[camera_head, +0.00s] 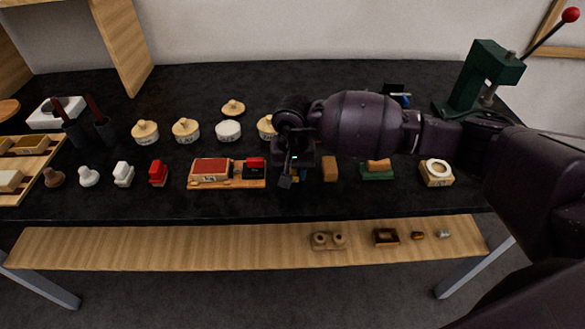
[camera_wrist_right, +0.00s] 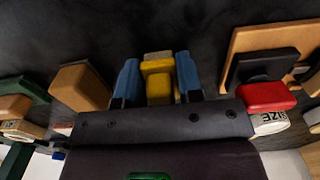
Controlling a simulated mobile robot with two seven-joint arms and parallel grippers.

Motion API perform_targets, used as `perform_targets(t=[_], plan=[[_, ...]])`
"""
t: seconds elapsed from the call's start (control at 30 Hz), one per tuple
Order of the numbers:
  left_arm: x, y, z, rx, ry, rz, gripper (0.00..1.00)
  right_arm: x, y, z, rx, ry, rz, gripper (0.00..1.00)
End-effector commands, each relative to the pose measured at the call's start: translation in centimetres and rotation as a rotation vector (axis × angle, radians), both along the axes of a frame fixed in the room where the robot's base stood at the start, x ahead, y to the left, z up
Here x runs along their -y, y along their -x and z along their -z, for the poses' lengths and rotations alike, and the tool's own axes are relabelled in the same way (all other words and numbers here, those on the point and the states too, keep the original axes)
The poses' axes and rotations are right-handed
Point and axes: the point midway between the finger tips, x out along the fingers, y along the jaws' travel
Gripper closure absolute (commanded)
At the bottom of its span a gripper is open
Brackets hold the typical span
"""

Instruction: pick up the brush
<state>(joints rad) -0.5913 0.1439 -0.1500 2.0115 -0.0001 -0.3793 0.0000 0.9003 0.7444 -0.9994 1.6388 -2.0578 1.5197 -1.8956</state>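The brush, as far as I can tell, is the small yellow piece with a tan end (camera_wrist_right: 157,79) between the blue fingers of my right gripper (camera_wrist_right: 158,78) in the right wrist view. The fingers stand on either side of it, very close to its sides. I cannot tell whether they press on it. In the head view my right gripper (camera_head: 286,176) is low over the front middle of the dark table, and the arm and gripper hide the brush there. My left gripper is in neither view.
A red pad on a wooden tray (camera_head: 195,185) lies left of my right gripper. A brown block (camera_head: 330,168) and a green-based piece (camera_head: 377,172) stand to its right. Lidded jars (camera_head: 186,131) stand behind, and a green press (camera_head: 484,78) stands at the back right.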

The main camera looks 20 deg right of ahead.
Motion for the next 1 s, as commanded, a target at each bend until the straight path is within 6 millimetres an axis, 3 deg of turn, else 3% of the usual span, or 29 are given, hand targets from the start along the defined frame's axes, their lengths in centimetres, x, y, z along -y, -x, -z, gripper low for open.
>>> perform_targets(t=[0.1,0.47,0.67,1.0], plan=[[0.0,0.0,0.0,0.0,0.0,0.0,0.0,0.0,0.0,0.0,0.0,0.0,0.0,0.9],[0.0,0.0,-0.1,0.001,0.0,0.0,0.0,0.0,-0.1,-1.1,0.004,0.0,0.0,0.9],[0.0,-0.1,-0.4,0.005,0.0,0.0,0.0,0.0,-0.1,-4.8,0.006,0.0,-0.001,0.9],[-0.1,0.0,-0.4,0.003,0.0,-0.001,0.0,0.0,-0.1,-13.6,0.006,0.001,-0.001,0.9]])
